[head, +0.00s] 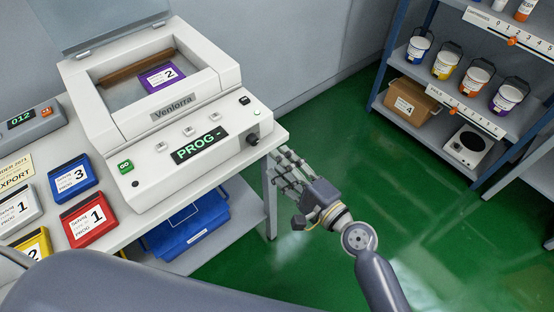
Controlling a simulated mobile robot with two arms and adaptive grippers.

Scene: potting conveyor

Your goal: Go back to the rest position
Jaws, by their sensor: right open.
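My right gripper (286,168) is open and empty. It is in the middle of the head view, beside the right end of the white table (278,136), over the green floor. A white machine (160,115) labelled "Venlorra" stands on that table with its lid raised. A purple cartridge marked 2 (162,77) lies in its opening. The machine's display (194,148) reads "PROG -". A grey arm link of mine crosses the bottom left of the view, but my left gripper does not show.
Blue (70,176), red (87,221), grey (14,211) and yellow (34,246) cartridges lie on the table at left. A blue bin (187,224) is under the table. A shelf with buckets (446,64), a box (411,102) and a scale (467,146) stands at right. Green floor between is clear.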

